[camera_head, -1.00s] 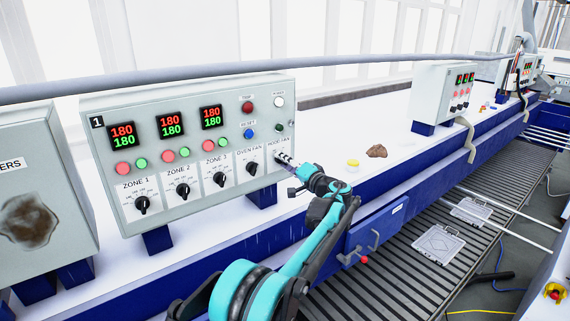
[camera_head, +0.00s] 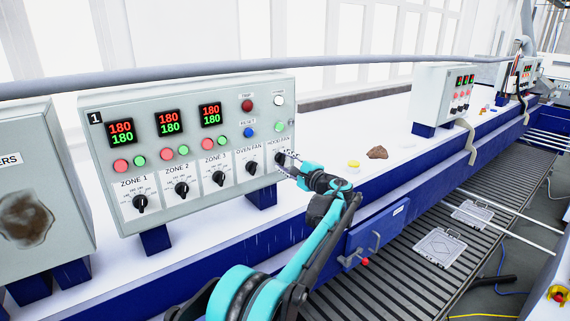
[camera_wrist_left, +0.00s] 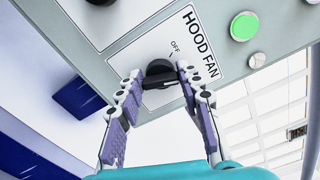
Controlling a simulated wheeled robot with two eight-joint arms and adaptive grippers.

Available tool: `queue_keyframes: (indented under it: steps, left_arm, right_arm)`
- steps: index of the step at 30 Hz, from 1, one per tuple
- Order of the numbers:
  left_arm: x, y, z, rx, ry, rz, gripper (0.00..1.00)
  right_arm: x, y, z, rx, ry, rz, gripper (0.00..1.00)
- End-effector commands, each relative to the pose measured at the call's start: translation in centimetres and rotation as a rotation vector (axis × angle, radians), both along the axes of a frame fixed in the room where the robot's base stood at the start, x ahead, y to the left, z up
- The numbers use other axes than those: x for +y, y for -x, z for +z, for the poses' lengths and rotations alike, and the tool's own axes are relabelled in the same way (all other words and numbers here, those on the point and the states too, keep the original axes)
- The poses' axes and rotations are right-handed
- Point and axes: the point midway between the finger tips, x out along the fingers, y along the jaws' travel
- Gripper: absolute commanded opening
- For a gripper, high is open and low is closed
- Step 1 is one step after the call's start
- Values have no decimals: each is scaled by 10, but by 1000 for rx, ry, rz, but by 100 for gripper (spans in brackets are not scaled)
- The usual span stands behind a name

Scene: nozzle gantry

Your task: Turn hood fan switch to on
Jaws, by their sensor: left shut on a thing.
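The grey control box (camera_head: 100,165) labelled 1 stands on the left side of the bench. Its black hood fan switch (camera_head: 280,157) is the rightmost knob in the bottom row, partly hidden by my left gripper (camera_head: 289,158). In the left wrist view the switch (camera_wrist_left: 159,72) sits on a white plate reading HOOD FAN, with an OFF mark beside it. The fingers of my left gripper (camera_wrist_left: 157,86) are closed around the knob from both sides. The knob's bar lies across between the fingertips, turned away from the OFF mark. The green lamp (camera_head: 280,127) above the switch is lit.
The oven fan knob (camera_head: 252,167) is close on the left. A grey rail (camera_head: 340,69) runs above the box. On the bench to the right are a yellow-topped disc (camera_head: 353,164) and a brown lump (camera_head: 377,152). The bench between them is mostly clear.

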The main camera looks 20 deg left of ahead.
Motion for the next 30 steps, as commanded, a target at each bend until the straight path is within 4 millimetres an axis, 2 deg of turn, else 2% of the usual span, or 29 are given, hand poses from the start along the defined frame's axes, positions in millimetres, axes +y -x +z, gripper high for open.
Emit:
queue_keyframes:
  steps: [12, 28, 29, 30]
  left_arm:
    - [0, 0, 0, 143, -108, 1, 7]
    - [0, 0, 0, 161, -123, 1, 7]
    - [0, 0, 0, 161, -123, 1, 41]
    - [0, 0, 0, 161, -123, 1, 52]
  right_arm:
    - [0, 0, -3, 0, 0, 0, 40]
    - [0, 0, -3, 0, 0, 0, 40]
    - [0, 0, -3, 0, 0, 0, 40]
    - [0, 0, -3, 0, 0, 0, 40]
